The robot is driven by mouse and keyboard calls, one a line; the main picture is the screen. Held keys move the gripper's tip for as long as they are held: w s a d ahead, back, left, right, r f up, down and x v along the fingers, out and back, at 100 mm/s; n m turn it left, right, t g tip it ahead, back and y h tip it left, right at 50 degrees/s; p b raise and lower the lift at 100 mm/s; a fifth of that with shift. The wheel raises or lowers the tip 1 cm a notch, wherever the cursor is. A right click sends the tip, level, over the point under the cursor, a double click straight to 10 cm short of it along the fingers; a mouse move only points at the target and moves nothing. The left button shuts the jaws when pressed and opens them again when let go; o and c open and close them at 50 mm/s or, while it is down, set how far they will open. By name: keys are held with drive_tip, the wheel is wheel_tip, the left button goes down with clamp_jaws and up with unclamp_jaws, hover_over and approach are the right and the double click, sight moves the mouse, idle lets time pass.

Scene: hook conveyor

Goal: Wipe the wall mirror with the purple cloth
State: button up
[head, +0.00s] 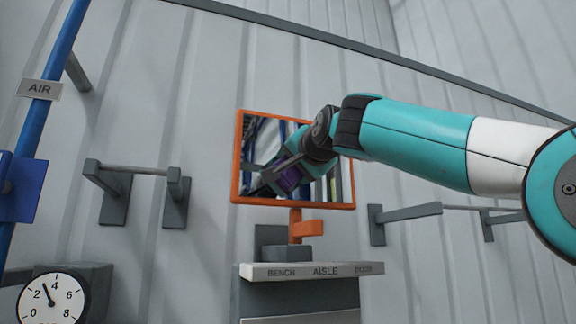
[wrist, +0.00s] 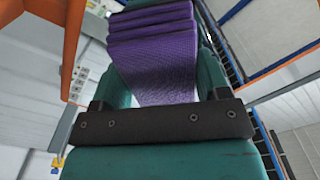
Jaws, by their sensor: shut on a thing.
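The wall mirror (head: 236,165) has an orange frame and hangs on the ribbed wall near the middle of the head view. My gripper (head: 273,176) is in front of the lower part of its glass and hides some of it. The purple cloth (wrist: 152,62) is folded and ridged, and lies between the teal fingers of my gripper (wrist: 155,30) in the wrist view. A purple patch also shows by the gripper in the head view. I cannot tell whether the cloth touches the glass.
An orange bracket (head: 306,227) and a ledge (head: 310,270) labelled BENCH and AISLE sit below the mirror. Grey rails (head: 130,170) (head: 405,213) stick out on both sides. A blue AIR pipe (head: 52,65) and a dial gauge (head: 52,302) stand at the left.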

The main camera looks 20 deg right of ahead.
sight(282, 162)
drive_tip(key=shift+d+b, duration=0.55)
drive_tip(key=shift+d, duration=2.95)
drive_tip(key=shift+a+p, duration=0.8)
drive_tip(key=shift+a, duration=4.45)
drive_tip(key=shift+s, duration=0.1)
drive_tip(key=shift+s+b, duration=0.35)
drive_tip(key=shift+s, duration=0.05)
drive_tip(key=shift+s+b, duration=0.8)
drive_tip(key=shift+s, duration=1.75)
drive_tip(key=shift+s+b, duration=0.4)
drive_tip(key=shift+s, duration=1.05)
